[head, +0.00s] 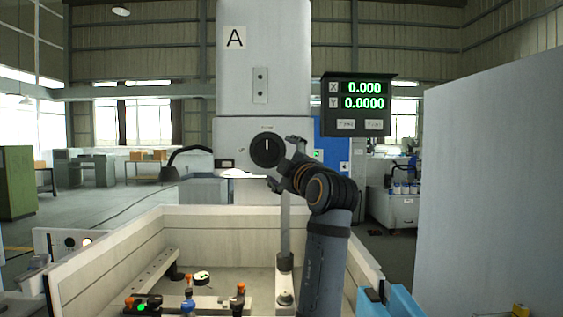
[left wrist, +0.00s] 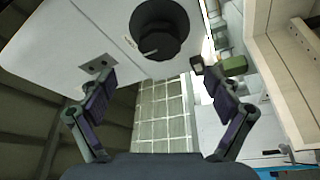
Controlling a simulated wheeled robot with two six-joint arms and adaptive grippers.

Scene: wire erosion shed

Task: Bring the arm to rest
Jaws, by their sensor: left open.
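My left arm (head: 325,250) reaches up from the bottom of the head view, over the machine's tank. My left gripper (head: 281,161) is open, with its fingers by the right side of a black round knob (head: 266,148) on the white machine head. In the left wrist view, my left gripper (left wrist: 152,78) has its fingers spread wide with nothing between them. The knob (left wrist: 160,28) lies beyond the fingertips, with a visible gap. Its pointer mark is upright in the head view. My right gripper is in neither view.
The white tank wall (head: 103,264) surrounds a worktable with clamps and an orange-topped fitting (head: 188,280). A readout (head: 357,103) shows zeros to the right of the column (head: 262,70). A grey panel (head: 490,180) stands at right. Open floor lies at left.

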